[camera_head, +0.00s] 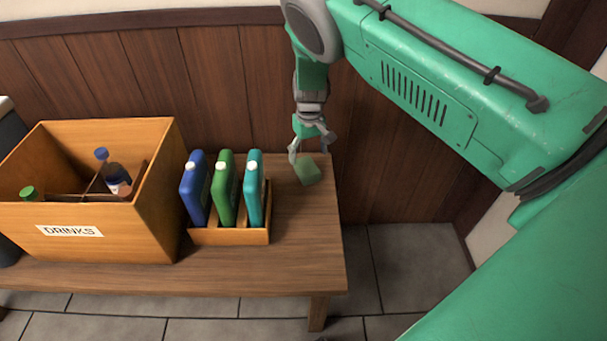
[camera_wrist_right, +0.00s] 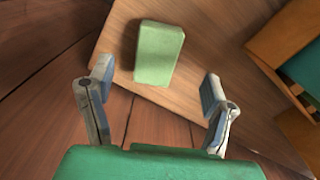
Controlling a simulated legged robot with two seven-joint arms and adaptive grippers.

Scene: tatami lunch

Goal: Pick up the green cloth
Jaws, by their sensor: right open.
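The green cloth (camera_head: 307,171) is a light green, block-shaped piece on the wooden table, near its right end. It also shows in the right wrist view (camera_wrist_right: 158,54), lying flat near the table's edge. My right gripper (camera_head: 312,153) hangs above the cloth, pointing down. In the right wrist view its two fingers (camera_wrist_right: 158,88) are open and spread wider than the cloth, with nothing between them. The cloth lies just beyond the fingertips in that view. My left gripper is not in view.
A small wooden caddy (camera_head: 228,237) with blue, green and teal bottles stands left of the cloth. A large wooden crate (camera_head: 150,215) labelled DRINKS holds bottles farther left. The table (camera_head: 305,232) is bare in front of the cloth. A wood-panelled wall (camera_head: 215,95) rises behind.

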